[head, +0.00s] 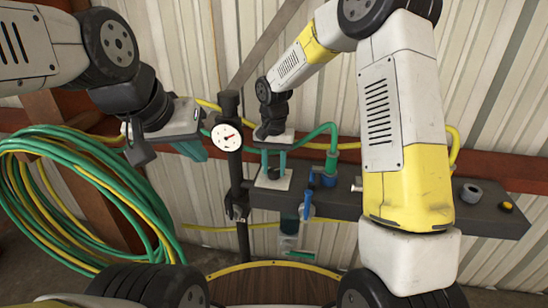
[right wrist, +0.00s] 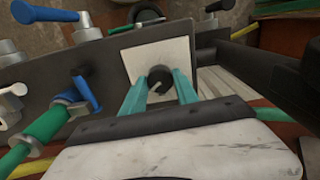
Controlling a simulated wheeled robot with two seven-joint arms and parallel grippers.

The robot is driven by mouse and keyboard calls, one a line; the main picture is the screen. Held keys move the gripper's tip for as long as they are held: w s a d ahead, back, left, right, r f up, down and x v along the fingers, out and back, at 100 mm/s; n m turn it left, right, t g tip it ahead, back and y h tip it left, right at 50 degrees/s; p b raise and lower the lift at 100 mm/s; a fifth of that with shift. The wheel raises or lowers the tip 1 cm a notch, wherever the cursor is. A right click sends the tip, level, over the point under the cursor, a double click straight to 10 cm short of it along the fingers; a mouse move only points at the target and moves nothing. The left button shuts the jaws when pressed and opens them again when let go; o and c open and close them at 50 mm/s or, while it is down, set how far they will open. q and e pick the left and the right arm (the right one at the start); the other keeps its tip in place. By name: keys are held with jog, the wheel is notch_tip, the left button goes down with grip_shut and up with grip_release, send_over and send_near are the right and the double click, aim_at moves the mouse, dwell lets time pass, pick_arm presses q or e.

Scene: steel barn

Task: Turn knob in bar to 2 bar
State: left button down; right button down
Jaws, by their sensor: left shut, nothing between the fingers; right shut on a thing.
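The dark round knob (right wrist: 160,77) sits on a white square plate (right wrist: 150,54); a pale mark shows on its face in the right wrist view. My right gripper (right wrist: 160,84) has its teal fingers on either side of the knob and is shut on it. In the head view this gripper (head: 272,168) points down at the plate (head: 270,183) on the dark panel. The round white gauge (head: 227,137) has a red needle; its numbers are too small to read. My left gripper (head: 192,151) is shut and empty, left of the gauge.
The dark panel (head: 335,203) carries a green hose fitting (head: 331,165), blue valve levers (head: 307,204), a grey round fitting (head: 472,193) and a yellow button (head: 506,206). A coil of green and yellow hose (head: 60,190) hangs at the left. A dark post (head: 235,180) stands beside the panel.

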aim_at(275, 171)
jog(key=shift+n, duration=0.3)
jog(key=n, duration=1)
dwell(0.4)
jog(key=c, duration=0.9)
grip_release()
jog(key=shift+c, duration=0.2)
jog(key=shift+r, duration=3.95)
jog(key=shift+d, duration=0.1)
